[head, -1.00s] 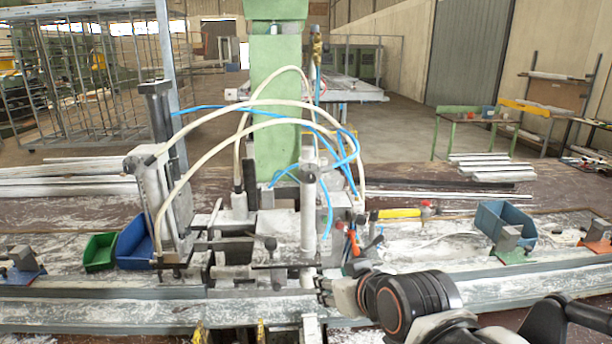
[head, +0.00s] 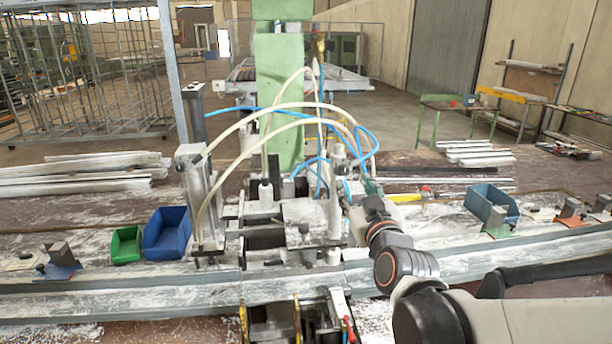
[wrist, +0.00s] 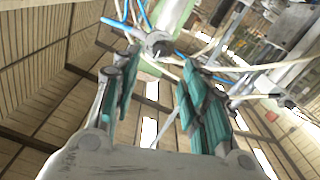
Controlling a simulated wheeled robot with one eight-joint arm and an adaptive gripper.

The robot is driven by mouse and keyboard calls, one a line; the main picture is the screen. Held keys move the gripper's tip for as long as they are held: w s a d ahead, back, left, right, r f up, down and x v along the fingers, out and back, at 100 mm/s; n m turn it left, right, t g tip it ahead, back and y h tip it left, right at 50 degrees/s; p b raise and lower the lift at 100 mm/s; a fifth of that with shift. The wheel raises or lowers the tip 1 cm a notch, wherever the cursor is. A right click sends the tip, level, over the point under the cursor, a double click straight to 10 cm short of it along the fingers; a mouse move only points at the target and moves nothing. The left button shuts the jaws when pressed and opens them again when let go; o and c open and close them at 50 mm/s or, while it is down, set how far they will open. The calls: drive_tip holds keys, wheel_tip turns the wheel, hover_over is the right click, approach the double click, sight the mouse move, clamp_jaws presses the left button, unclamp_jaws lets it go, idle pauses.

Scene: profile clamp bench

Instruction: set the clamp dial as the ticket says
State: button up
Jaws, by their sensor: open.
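The clamp machine (head: 305,218), dusty metal with white and blue hoses, stands at the middle of the bench. My gripper (head: 366,186) is beside the right of its pale upright post (head: 335,212); the arm hides part of the machine there. In the wrist view my gripper (wrist: 158,78) is open, with teal pads apart and nothing between them. A round grey metal end (wrist: 159,43) shows beyond the fingertips, near the gap; I cannot tell whether it is the dial. I cannot make out a dial scale or a ticket in either view.
A green bin (head: 125,245) and a blue bin (head: 167,233) sit left of the machine. Another blue bin (head: 491,204) stands to the right. A yellow-handled tool (head: 405,198) lies behind my arm. Hoses arch over the machine. A long metal rail (head: 110,298) runs along the front.

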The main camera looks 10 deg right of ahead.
sight(345, 172)
drive_tip(key=w+b, duration=0.1)
drive_tip(key=w, duration=0.8)
clamp_jaws()
